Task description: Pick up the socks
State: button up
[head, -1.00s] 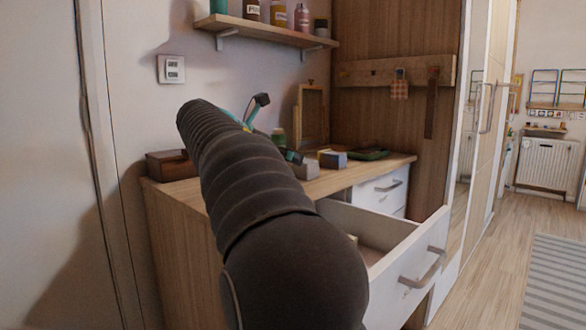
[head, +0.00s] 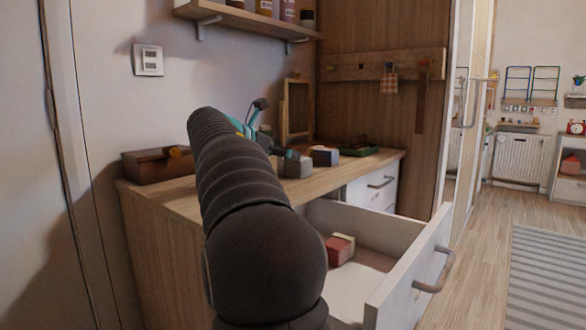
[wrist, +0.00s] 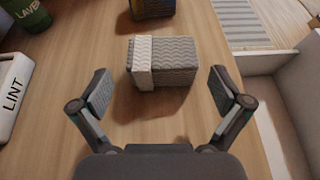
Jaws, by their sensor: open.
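The socks look like a grey ribbed folded block with a white band (wrist: 165,62), lying on the wooden desk top. In the head view they appear as a small grey block (head: 296,166) on the desk. My gripper (wrist: 162,92) is open and empty in the wrist view. Its two fingers are spread to the left and right, just short of the block's near side. In the head view my arm hides part of the desk, and the gripper shows only in part beside the grey block.
A dark blue and yellow block (wrist: 152,8) lies beyond the socks. A white LINT item (wrist: 12,95) and a green LAVENDER container (wrist: 25,14) are at the left. An open white drawer (head: 410,265) holds a red and cream box (head: 339,249). A wooden box (head: 152,166) sits on the desk.

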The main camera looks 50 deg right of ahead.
jog(key=shift+b+x, duration=0.5)
jog(key=shift+x, duration=2.2)
jog(key=c, duration=0.8)
